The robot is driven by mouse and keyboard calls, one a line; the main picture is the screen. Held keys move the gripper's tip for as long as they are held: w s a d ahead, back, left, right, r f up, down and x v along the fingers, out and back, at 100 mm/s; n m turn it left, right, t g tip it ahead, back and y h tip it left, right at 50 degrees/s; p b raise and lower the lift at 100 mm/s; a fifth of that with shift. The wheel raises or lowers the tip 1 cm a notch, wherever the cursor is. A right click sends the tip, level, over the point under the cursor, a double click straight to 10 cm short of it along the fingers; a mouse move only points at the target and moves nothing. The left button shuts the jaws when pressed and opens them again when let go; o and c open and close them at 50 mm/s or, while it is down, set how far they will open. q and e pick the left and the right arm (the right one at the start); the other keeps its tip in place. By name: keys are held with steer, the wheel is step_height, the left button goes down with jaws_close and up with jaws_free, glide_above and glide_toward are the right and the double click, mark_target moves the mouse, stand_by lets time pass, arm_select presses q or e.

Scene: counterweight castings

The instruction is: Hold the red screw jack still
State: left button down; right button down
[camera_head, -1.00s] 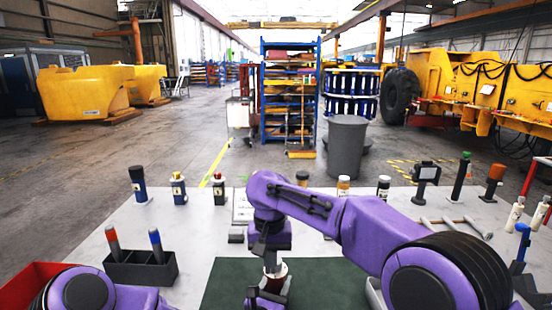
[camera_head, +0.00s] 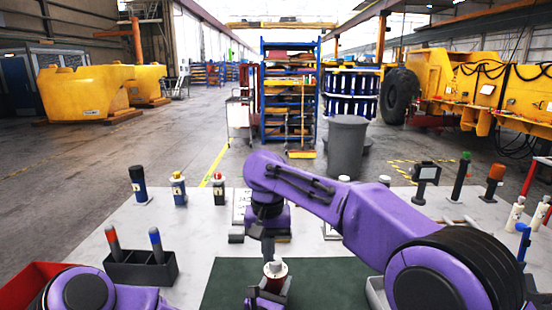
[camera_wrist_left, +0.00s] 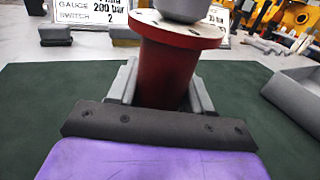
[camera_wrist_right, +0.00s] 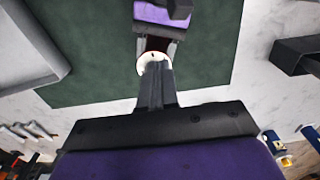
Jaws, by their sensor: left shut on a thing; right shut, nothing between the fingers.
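The red screw jack (camera_head: 276,272) stands upright on the dark green mat, its pale flange and grey rounded top showing. In the left wrist view its red body (camera_wrist_left: 165,72) sits between the grey fingers of my left gripper (camera_wrist_left: 160,95), which is shut on it. My left gripper also shows low in the head view (camera_head: 266,300). My right gripper (camera_head: 267,250) is shut and empty, pointing down just above the jack. In the right wrist view its closed fingers (camera_wrist_right: 154,80) overlap the jack's pale flange (camera_wrist_right: 145,65); contact cannot be told there.
The green mat (camera_head: 225,285) lies on a pale table. A black holder (camera_head: 140,272) with a red and a blue-topped tool and a red bin (camera_head: 30,280) stand left. Several bottle-like items line the back.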

mark_target(281, 263)
arm_select(q)
steer(key=shift+f, duration=0.15)
arm_select(e)
steer(key=shift+r, duration=0.75)
steer(key=shift+w+d+f, duration=0.1)
steer(key=shift+d+f, duration=0.4)
steer(key=shift+f, duration=0.5)
steer(key=shift+w+d+f, duration=0.1)
steer(key=shift+d+f, duration=0.35)
steer(key=shift+f, duration=0.55)
steer(key=shift+w+d+f, duration=0.1)
steer(key=shift+d+f, duration=0.4)
steer(key=shift+f, duration=0.5)
arm_select(q)
steer(key=shift+s, duration=0.1)
arm_select(e)
steer(key=shift+w, duration=0.1)
steer(key=shift+a, duration=0.15)
